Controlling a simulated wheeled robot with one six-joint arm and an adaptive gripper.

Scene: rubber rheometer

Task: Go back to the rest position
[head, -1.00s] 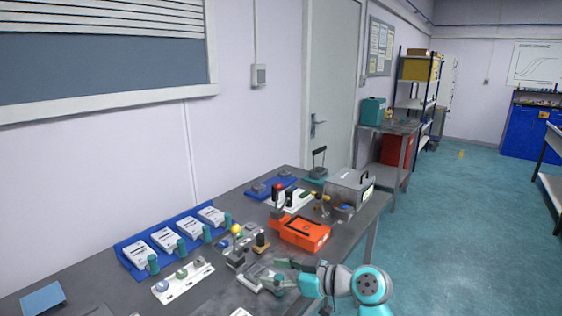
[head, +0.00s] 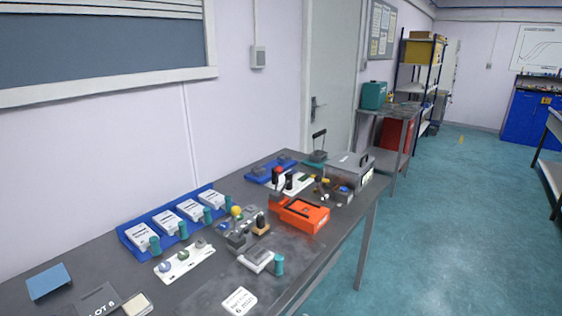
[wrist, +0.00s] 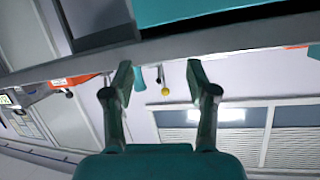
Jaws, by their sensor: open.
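My gripper (wrist: 158,85) shows in the wrist view with its two fingers apart and nothing between them. Beyond the fingers are a pale wall, a window blind and part of the bench, all tilted. My gripper and arm are out of the head view. In the head view the bench (head: 322,255) runs along the wall, and a grey device (head: 256,260) with a teal cylinder (head: 278,264) beside it stands near its front edge.
An orange case (head: 303,214) and a grey metal box (head: 345,172) stand toward the bench's far end. A blue tray (head: 133,240) with white boxes lies along the wall side. The teal floor (head: 440,235) to the right is clear.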

